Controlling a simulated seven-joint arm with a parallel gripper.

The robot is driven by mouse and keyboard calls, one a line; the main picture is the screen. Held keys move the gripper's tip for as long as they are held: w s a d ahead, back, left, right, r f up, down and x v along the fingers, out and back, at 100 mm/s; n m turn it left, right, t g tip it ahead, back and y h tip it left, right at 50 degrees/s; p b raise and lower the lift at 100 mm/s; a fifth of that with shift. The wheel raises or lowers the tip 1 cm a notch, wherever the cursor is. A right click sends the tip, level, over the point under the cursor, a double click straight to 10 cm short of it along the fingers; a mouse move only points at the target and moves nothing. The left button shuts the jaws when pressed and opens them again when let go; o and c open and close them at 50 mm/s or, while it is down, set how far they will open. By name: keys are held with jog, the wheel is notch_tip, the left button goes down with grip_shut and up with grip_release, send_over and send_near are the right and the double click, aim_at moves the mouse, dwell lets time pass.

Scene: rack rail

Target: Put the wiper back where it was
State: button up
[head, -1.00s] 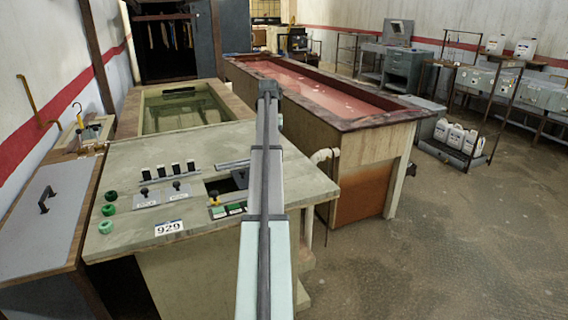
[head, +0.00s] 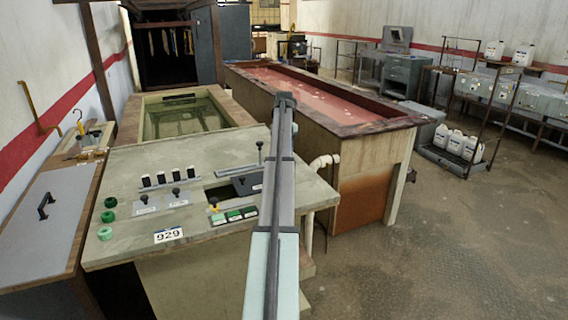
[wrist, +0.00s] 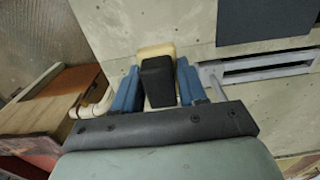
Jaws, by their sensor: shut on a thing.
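In the wrist view, my gripper (wrist: 155,88) has its blue fingers shut on a black block (wrist: 157,82) with a cream-yellow part (wrist: 156,50) showing just beyond it. This looks like the wiper, but its full shape is hidden. The held thing is over or near the pale console surface (wrist: 120,25); I cannot tell whether it touches. A grey slotted rail (wrist: 265,67) lies to the right of the fingers.
The console (head: 130,190) carries green knobs (head: 109,203), switches, a dark plate (head: 249,183) and an upright lever (head: 260,153). A pale pipe (head: 323,162) stands at its right side. A long tank of red liquid (head: 320,95) is behind. Floor (head: 460,240) at right is clear.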

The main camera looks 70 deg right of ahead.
jog(key=shift+f, duration=2.65)
jog(key=shift+f, duration=0.15)
jog(key=o, duration=0.9)
jog(key=shift+o, duration=0.2)
notch_tip(320, 180, up, 12)
jog(key=shift+r, duration=0.15)
